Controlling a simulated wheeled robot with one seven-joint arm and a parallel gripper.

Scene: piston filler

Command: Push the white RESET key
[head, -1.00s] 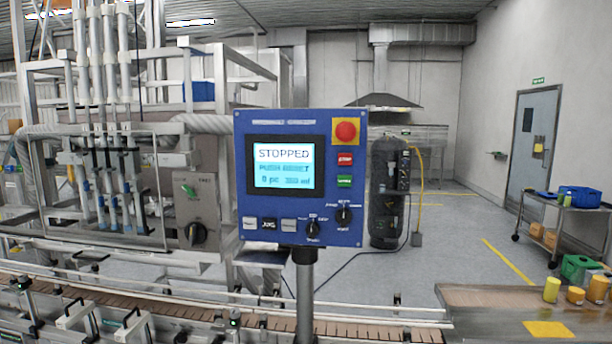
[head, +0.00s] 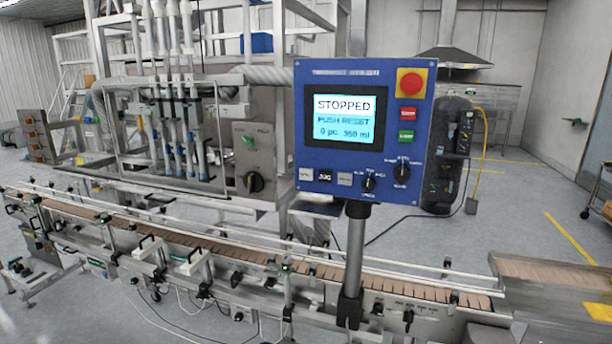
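The blue control panel (head: 362,165) stands on a grey post above the conveyor, right of the picture's middle. Three keys sit in a row below the screen. The left one is a white key (head: 306,174), its lettering too small to read. Beside it are a black JOG key (head: 324,176) and a light grey key (head: 344,179). My gripper is not in view, and nothing covers the panel.
A red mushroom button (head: 411,84) on yellow, a red key (head: 409,114), a green key (head: 406,136) and two black knobs (head: 368,184) share the panel. The conveyor (head: 230,245) with rails runs below. Open floor lies behind on the right.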

